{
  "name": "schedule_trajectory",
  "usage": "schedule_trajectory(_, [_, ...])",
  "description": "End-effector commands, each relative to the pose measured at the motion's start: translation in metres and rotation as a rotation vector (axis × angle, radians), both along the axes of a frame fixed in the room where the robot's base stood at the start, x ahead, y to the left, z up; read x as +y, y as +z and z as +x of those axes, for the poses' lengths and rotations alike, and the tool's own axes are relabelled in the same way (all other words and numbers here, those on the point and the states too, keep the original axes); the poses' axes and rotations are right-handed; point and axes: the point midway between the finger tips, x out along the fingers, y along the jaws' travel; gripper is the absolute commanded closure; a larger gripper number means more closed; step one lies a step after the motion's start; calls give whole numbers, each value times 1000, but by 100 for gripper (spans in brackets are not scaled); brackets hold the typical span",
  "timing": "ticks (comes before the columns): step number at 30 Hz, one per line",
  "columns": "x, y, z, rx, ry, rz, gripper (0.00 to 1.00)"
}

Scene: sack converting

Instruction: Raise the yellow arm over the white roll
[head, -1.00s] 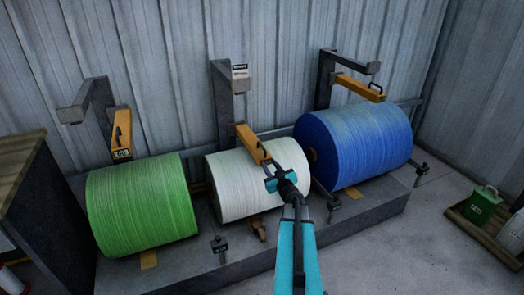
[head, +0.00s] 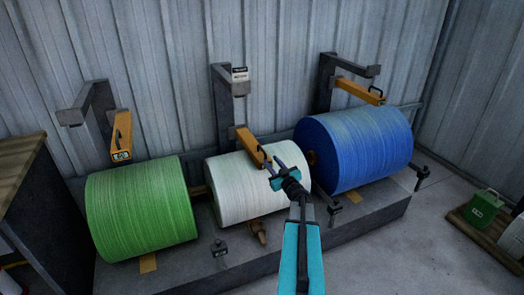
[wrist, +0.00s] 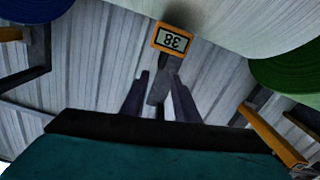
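The white roll (head: 240,190) lies in the middle of the low stand, and its edge fills the top of the wrist view (wrist: 240,22). The yellow arm (head: 248,145) over it slants down from a grey post, its front end close above the roll. A dark handle sits near that end. In the wrist view the arm's end (wrist: 157,37) shows a display reading 38, upside down. My gripper (head: 274,166) is just right of the arm's front end. Contact with the handle cannot be told.
Floor at the right front is clear; a green can (head: 482,208) stands beyond.

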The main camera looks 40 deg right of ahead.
Motion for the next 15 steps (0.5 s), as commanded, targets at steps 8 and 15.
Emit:
schedule_trajectory(8, [-12,-1,28,0,1,0,72])
schedule_trajectory(15, [-21,-1,50,0,0,1,72])
